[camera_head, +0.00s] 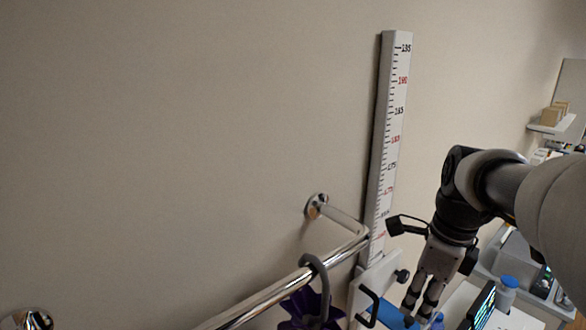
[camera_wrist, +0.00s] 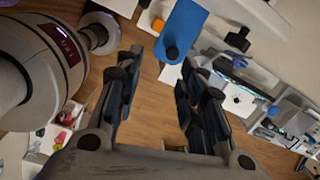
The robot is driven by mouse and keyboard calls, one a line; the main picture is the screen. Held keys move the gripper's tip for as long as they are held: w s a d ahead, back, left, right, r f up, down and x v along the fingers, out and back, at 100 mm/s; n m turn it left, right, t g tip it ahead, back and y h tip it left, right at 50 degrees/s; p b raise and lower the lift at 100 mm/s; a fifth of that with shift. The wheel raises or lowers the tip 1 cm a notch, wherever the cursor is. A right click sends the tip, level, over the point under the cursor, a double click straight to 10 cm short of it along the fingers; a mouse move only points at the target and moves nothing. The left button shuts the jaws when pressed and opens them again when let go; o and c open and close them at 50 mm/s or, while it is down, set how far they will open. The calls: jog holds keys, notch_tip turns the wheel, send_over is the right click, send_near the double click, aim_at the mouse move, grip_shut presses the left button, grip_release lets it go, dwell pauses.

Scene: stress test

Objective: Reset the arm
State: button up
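My arm comes in from the right in the head view and bends down to my gripper (camera_head: 418,308), which points downward near the foot of the height scale. In the wrist view my gripper (camera_wrist: 157,98) shows from behind. Its two dark fingers stand well apart with wooden floor visible between them. Nothing is held between the fingers. In the head view the fingertips are small and close to the bottom edge.
A height scale (camera_head: 388,140) stands against the wall. A chrome rail (camera_head: 275,295) with a purple item (camera_head: 300,308) hanging from it runs left of my gripper. A blue panel (camera_wrist: 182,30) shows ahead. A bottle (camera_head: 507,292) and a monitor (camera_head: 481,306) stand to the right.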

jog(key=s+a+f+n+t+b, duration=0.1)
jog(key=s+a+f+n+b, duration=0.2)
jog(key=s+f+n+b, duration=0.2)
jog(key=s+a+f+n+t+b, duration=0.1)
jog(key=s+a+f+n+b, duration=0.3)
jog(key=f+n+b, duration=0.8)
jog(key=s+a+f+n+t+b, duration=0.1)
jog(key=s+a+f+n+b, duration=0.3)
jog(key=s+f+n+b, duration=0.4)
notch_tip(320, 180, down, 8)
jog(key=shift+r+n+h+b, duration=0.3)
jog(key=shift+n+b, duration=0.2)
jog(key=shift+b, duration=0.7)
jog(key=shift+s, duration=0.1)
